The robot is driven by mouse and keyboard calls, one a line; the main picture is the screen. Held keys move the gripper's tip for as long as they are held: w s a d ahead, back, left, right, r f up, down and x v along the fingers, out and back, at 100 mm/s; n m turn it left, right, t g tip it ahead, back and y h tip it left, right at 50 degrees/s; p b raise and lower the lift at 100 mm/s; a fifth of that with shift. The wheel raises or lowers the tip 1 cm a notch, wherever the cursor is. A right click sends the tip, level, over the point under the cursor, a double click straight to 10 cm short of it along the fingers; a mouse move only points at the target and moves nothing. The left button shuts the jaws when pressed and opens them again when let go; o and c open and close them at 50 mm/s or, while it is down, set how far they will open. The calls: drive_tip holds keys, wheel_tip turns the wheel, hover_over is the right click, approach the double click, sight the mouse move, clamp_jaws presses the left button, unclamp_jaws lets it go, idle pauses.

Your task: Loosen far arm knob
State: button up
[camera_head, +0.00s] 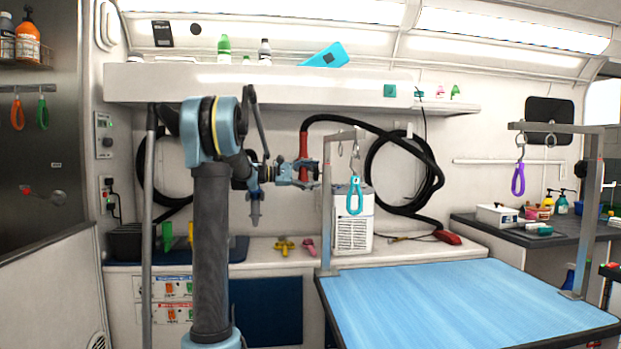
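A grey grooming arm post (326,225) rises at the left back edge of the blue-topped table (450,305), with a cyan loop (354,196) hanging from its crossbar. A second grey post (588,215) stands at the table's right side with a purple loop (518,180). Contact is unclear. The fingers are too small to tell open from shut.
A red-ended black hose (378,122) arches behind my gripper. A white boxy unit (353,222) stands behind the left post. A yellow item (284,245) and a pink item (308,246) lie on the back counter (262,257). The tabletop is clear.

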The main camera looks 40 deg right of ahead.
idle(0.3)
drive_tip(key=v, duration=1.2)
idle(0.3)
drive_tip(key=s+a+f+t+y, duration=0.3)
drive_tip(key=s+a+f+y, duration=0.2)
drive_tip(key=s+a+f, duration=0.4)
drive_tip(key=s+a+f+t+y, duration=0.4)
drive_tip(key=s+a+f, duration=0.6)
drive_tip(key=a+f, duration=0.7)
drive_tip(key=s+a+f+t+y, duration=0.4)
drive_tip(key=s+a+f+y, duration=0.2)
drive_tip(key=s+a+f, duration=0.3)
drive_tip(key=a+f, duration=0.4)
drive_tip(key=a, duration=0.5)
drive_tip(key=shift+s+a+f+m+y, duration=0.2)
drive_tip(key=shift+f+m+y, duration=0.1)
drive_tip(key=shift+f+y, duration=0.1)
